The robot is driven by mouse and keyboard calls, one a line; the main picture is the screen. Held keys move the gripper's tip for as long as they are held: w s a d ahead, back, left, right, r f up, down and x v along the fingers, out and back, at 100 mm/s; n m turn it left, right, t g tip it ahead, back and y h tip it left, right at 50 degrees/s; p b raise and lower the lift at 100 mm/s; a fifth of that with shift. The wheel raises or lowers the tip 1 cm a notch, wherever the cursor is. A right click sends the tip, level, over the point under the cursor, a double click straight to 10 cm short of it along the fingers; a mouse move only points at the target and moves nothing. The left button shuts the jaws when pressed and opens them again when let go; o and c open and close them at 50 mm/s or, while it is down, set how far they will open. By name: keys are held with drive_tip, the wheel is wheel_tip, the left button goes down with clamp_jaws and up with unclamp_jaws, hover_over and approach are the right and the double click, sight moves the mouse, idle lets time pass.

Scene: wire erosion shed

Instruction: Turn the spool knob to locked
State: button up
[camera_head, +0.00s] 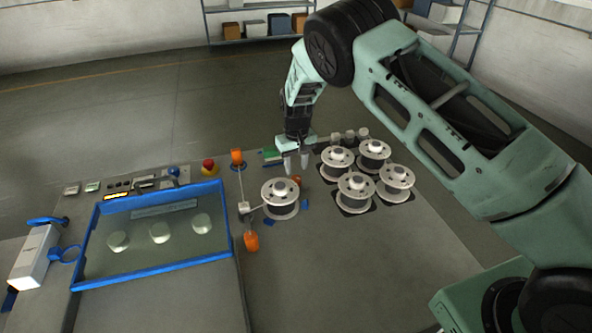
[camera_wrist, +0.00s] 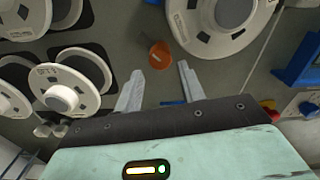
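The spool knob, a small orange knob with a pale mark (camera_wrist: 160,54), shows in the wrist view beside a large white-flanged spool (camera_wrist: 222,22). In the head view the knob (camera_head: 297,180) is a small orange patch at the right edge of that spool (camera_head: 280,193), partly hidden. My gripper (camera_head: 296,164) points down above the bench near the knob. In the wrist view its two fingers (camera_wrist: 161,69) are apart and empty, with the knob in the gap just beyond their tips. I cannot tell the knob's locked or unlocked setting.
Several white spools (camera_head: 356,189) stand close on the right. Orange rollers (camera_head: 251,241) and a blue-framed tank (camera_head: 155,265) lie to the left. A red stop button (camera_head: 209,167) is at the back. The front of the bench is clear.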

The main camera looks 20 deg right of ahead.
sight(296, 177)
drive_tip(key=shift+f+p, duration=0.7)
drive_tip(key=shift+f, duration=1.7)
drive_tip(key=c, duration=0.7)
